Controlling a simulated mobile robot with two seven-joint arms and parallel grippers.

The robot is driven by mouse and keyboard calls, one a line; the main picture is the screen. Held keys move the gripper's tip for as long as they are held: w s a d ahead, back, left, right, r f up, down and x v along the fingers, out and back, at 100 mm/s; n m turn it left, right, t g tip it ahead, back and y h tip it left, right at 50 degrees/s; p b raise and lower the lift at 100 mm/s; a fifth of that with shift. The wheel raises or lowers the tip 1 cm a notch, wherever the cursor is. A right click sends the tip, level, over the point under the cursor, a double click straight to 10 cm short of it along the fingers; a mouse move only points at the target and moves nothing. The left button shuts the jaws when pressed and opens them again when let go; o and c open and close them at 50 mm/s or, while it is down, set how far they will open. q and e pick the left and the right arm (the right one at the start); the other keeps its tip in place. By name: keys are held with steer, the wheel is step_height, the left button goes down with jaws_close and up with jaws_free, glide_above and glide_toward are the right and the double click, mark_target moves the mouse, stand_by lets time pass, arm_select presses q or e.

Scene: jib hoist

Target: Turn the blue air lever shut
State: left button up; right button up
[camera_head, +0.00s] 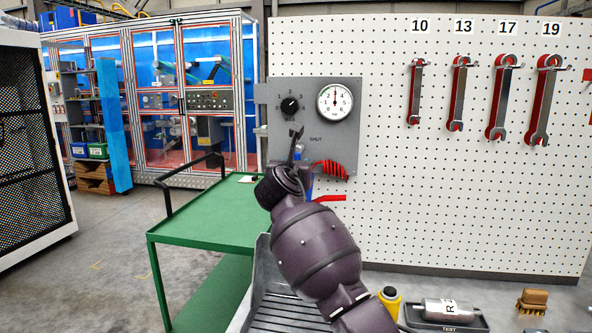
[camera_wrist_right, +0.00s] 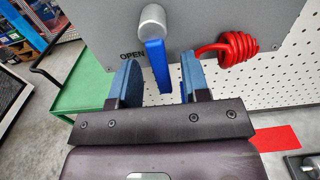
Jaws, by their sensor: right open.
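The blue air lever (camera_wrist_right: 157,65) extends downward in the right wrist view from a silver round pivot (camera_wrist_right: 151,21) on the grey panel. The word OPEN is printed just left of it. My right gripper (camera_wrist_right: 158,72) is open, with one blue-padded finger on each side of the lever and a visible gap to both. In the head view my right gripper (camera_head: 296,142) is in front of the grey panel (camera_head: 343,108) and hides most of the lever. The word SHUT is readable to its right. My left gripper is not in view.
A pressure gauge (camera_head: 335,102) and a black knob (camera_head: 289,105) are on the panel above. A red coiled hose (camera_wrist_right: 232,47) is close on the right of my right gripper. A green cart (camera_head: 215,215) stands left. Wrenches (camera_head: 459,93) hang on the white pegboard.

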steer(key=shift+w, duration=0.1)
steer(key=shift+c, duration=0.3)
jaws_close()
steer(key=shift+r, duration=0.1)
